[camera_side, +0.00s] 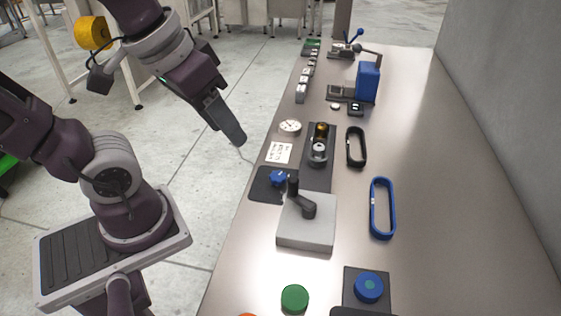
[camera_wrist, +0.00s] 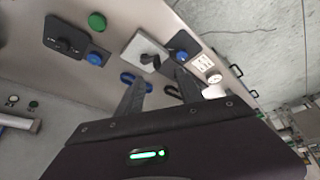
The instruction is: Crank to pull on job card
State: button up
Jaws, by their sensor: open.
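The crank (camera_side: 293,190) is a black handle on a pale grey box (camera_side: 306,233) on the bench. The crank also shows in the wrist view (camera_wrist: 151,61). The job card (camera_side: 278,152) is a white sheet with dark printed marks, lying flat near the bench's left edge beyond the box; it also shows in the wrist view (camera_wrist: 202,62). The marks are too small to read. My gripper (camera_side: 238,140) is raised left of the bench edge, apart from the crank and card. In the wrist view its two fingers (camera_wrist: 160,77) are spread with nothing between them.
A dark pad with a blue knob (camera_side: 278,178) sits between card and box. A round dial (camera_side: 290,126), a dark fixture (camera_side: 319,171), a black belt loop (camera_side: 356,146), a blue belt loop (camera_side: 383,208) and a green button (camera_side: 295,298) stand around. The bench's right side is clear.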

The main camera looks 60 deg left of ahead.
jog(key=w+f+n+g, duration=0.3)
jog(key=w+f+n, duration=0.15)
jog(key=w, duration=0.25)
jog(key=n+g, duration=0.2)
jog(key=n, duration=0.4)
send_over(294, 179)
notch_tip(294, 179, down, 8)
jog(key=shift+f, duration=0.15)
notch_tip(294, 179, down, 7)
jog(key=shift+s+r, duration=0.1)
jog(key=shift+r, duration=0.05)
grip_shut()
